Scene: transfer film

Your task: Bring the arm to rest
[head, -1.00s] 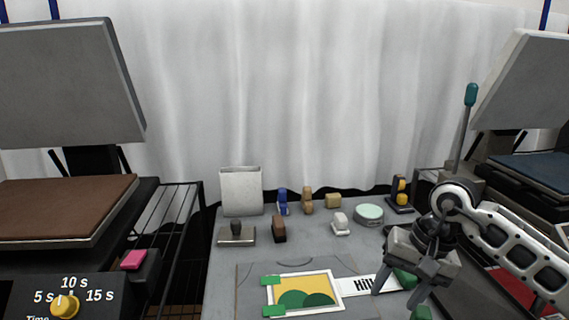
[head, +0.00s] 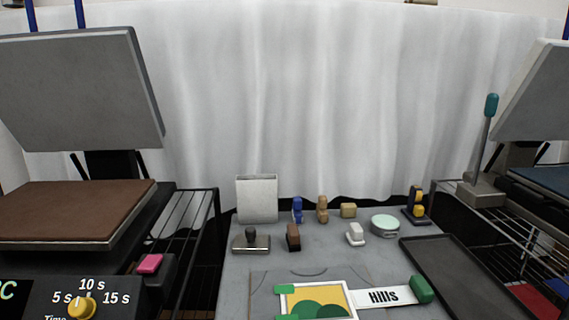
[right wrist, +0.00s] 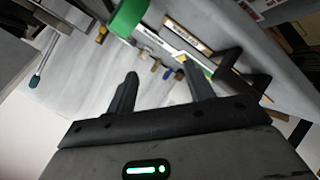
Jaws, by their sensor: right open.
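My right gripper (right wrist: 164,92) shows in the right wrist view with its two dark fingers apart and nothing between them. It is out of the head view. The table with the small items lies beyond its fingertips, apart from them. My left gripper is in neither view. In the head view a picture of hills (head: 318,300) lies on the grey table, with green pieces at its left corners.
An open press with a brown pad (head: 75,212) stands at left, its timer knob (head: 82,307) in front. Another press with a teal-tipped lever (head: 491,105) stands at right. A dark tray (head: 465,280), a white holder (head: 257,199) and several small tools stand on the table.

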